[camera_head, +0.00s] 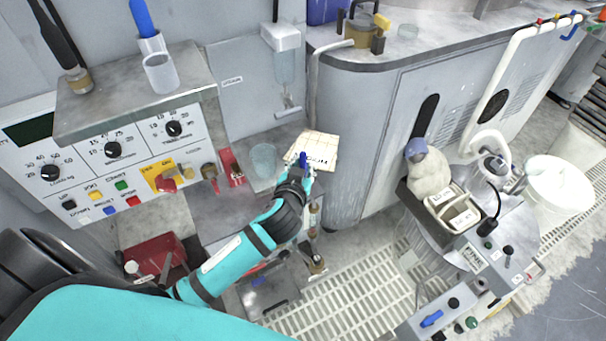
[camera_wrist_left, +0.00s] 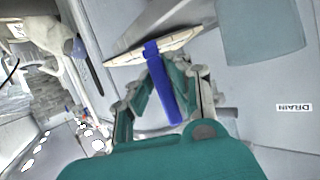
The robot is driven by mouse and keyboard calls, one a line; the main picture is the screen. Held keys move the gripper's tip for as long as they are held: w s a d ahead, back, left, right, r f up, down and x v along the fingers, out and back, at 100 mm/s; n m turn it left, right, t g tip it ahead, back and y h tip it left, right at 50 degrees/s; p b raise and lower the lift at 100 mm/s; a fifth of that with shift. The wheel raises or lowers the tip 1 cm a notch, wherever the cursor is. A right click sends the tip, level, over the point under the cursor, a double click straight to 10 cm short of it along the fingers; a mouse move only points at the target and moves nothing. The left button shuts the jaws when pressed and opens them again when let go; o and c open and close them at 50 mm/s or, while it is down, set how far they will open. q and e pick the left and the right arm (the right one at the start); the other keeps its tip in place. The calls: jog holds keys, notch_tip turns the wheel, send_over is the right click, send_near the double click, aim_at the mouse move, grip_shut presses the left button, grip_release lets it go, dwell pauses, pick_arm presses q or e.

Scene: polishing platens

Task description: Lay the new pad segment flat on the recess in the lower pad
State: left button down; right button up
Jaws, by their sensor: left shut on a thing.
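My left gripper (camera_head: 303,170) is shut on a blue tab (camera_head: 302,159) that stands on a cream, square-gridded pad segment (camera_head: 322,146) with dark lettering. The segment is held up beyond the fingertips, near the corner of the grey cabinet. In the left wrist view the gripper (camera_wrist_left: 170,88) has its teal fingers around the blue tab (camera_wrist_left: 164,90), and the segment (camera_wrist_left: 150,50) shows nearly edge-on, tilted. I cannot make out the lower pad or its recess in either view. My right gripper is not in view.
A control panel (camera_head: 115,150) with knobs and a shelf is on the left. A clear beaker (camera_head: 263,160) stands beside the segment. A machine cabinet (camera_head: 375,125) is behind it. A cart (camera_head: 470,245) with a tray stands right, over a white floor grating (camera_head: 345,300).

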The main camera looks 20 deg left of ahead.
pick_arm(q)
jog(key=shift+f, duration=0.4)
jog(key=c, duration=1.3)
grip_release()
jog(key=shift+c, duration=0.2)
jog(key=shift+r, duration=0.1)
jog(key=shift+r, duration=0.25)
jog(key=v, duration=1.2)
